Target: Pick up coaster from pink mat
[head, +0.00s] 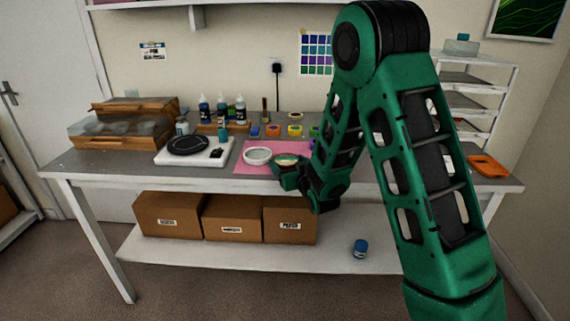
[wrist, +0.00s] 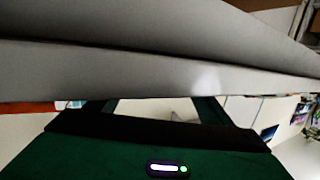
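The pink mat (head: 243,165) lies near the front edge of the table. On it stand a round white-rimmed dish (head: 257,155) and, right of it, a small round piece with a pale rim and greenish-tan top (head: 288,159), which looks like the coaster. My gripper (head: 284,174) is at the table's front edge, just in front of this round piece, and overlaps its lower side. I cannot tell whether they touch. The fingertips are too small to read.
A white scale with a black disc (head: 187,145) stands left of the mat. Bottles (head: 222,108) and several small colour pots (head: 273,130) stand behind. An orange tray (head: 488,166) is at the right. Cardboard boxes (head: 232,218) and a blue jar (head: 360,248) are on the lower shelf.

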